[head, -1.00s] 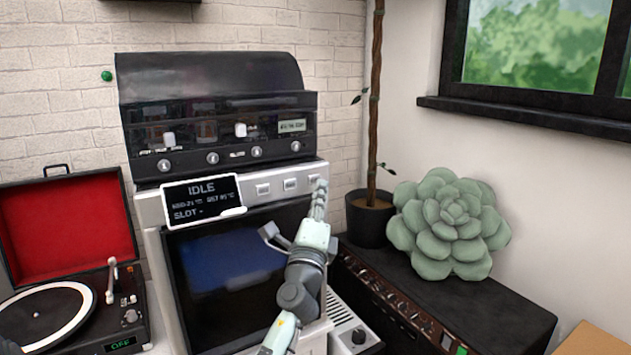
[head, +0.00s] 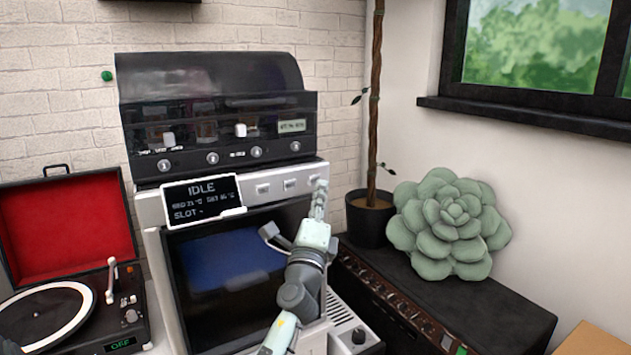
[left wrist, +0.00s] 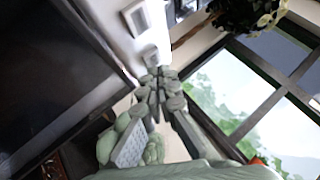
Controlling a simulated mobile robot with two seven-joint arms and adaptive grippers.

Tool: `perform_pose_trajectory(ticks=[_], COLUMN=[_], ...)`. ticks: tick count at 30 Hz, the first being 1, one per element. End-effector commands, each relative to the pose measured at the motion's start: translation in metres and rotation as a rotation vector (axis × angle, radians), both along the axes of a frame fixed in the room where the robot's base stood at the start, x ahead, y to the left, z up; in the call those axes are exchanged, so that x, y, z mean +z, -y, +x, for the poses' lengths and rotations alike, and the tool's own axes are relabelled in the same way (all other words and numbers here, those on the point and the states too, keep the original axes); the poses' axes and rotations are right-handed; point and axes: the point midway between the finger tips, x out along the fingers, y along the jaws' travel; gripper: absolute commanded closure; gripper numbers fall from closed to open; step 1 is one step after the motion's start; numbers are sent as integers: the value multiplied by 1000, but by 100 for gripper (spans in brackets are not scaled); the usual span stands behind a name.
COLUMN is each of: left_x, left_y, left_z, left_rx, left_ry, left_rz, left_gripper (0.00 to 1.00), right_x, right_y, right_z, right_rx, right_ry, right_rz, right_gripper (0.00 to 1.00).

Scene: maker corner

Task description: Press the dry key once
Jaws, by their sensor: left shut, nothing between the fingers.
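The white machine (head: 150,210) has a tilted display (head: 202,200) that reads IDLE, with a "SLOT -" line. In the left wrist view the fingertips (left wrist: 158,76) are close below a key (left wrist: 151,54); contact is unclear. Another key (left wrist: 136,18) is farther along.
A black hooded unit (head: 215,115) sits on top of the machine. A record player (head: 122,290) is at left. A potted trunk (head: 368,222) and a big succulent (head: 450,225) stand at right, near a black cabinet (head: 500,305). A window (head: 535,45) is above.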

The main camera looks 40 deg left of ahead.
Motion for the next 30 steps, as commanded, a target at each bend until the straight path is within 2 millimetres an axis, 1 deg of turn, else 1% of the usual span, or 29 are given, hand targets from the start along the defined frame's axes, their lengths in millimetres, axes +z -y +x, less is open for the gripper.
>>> perform_pose_trajectory(ticks=[10, 18, 30], left_x=[0, 0, 0], left_y=[-1, -8, -7], left_z=[0, 4, 3], left_rx=[0, 0, 1], left_ry=[0, -1, 0], left_rz=[0, -1, 0], left_gripper=[100, 100, 100], right_x=[0, 1, 1], right_y=[-2, -3, -1], right_z=[0, 1, 1], right_rx=[-3, -3, 0], right_ry=[2, 7, 6], right_rz=[5, 6, 1], right_gripper=[100, 100, 100])
